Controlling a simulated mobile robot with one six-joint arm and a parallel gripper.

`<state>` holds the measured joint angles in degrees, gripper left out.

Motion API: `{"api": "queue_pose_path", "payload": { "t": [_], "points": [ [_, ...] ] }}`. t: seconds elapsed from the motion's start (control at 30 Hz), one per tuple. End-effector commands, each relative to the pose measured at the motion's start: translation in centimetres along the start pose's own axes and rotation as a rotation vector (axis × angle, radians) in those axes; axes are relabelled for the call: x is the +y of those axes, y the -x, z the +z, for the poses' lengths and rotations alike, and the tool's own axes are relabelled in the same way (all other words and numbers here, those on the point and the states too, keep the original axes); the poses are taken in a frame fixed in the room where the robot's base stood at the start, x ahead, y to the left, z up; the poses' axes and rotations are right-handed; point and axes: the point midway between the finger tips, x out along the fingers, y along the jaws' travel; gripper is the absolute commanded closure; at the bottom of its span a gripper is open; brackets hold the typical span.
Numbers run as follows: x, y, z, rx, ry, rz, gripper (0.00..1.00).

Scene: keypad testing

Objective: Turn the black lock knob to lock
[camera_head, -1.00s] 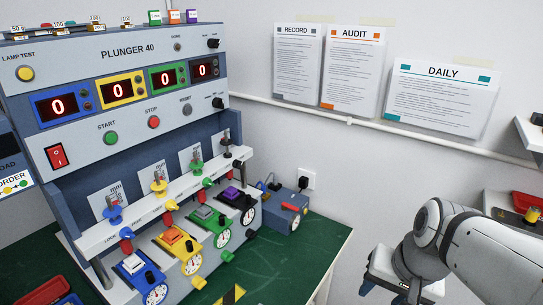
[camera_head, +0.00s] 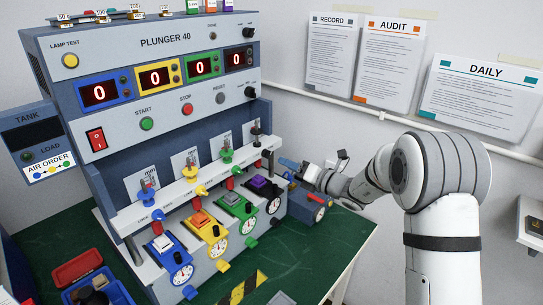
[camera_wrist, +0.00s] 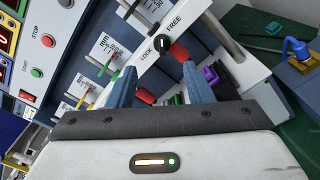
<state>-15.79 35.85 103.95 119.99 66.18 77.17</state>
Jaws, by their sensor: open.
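The black lock knob (camera_wrist: 162,43) shows in the wrist view on a white rail (camera_wrist: 147,57), between the printed words LOCK and FREE. In the head view my gripper (camera_head: 289,165) reaches in from the right, near the right end of the white rail. I cannot tell there whether a finger touches anything.
The PLUNGER 40 panel (camera_head: 170,40) rises behind the rail. Coloured plungers and dial gauges line its front, including a purple-topped one (camera_head: 264,186). A blue box with a gauge (camera_head: 312,207) stands right of the machine. The green table (camera_head: 340,245) has room at the right.

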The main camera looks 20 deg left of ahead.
Motion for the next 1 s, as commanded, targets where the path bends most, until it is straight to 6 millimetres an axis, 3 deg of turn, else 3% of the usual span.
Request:
{"api": "queue_pose_path", "payload": {
  "t": [0.53, 0.93, 1.0],
  "points": [
    [-0.3, -7.2, 0.3, -0.02, -0.034, 0.0, 0.54],
    [-0.3, -8.2, 0.2, -0.019, -0.033, -0.001, 0.54],
    [-0.3, -8.2, 0.2, -0.019, -0.033, 0.0, 0.59]
  ]
}}
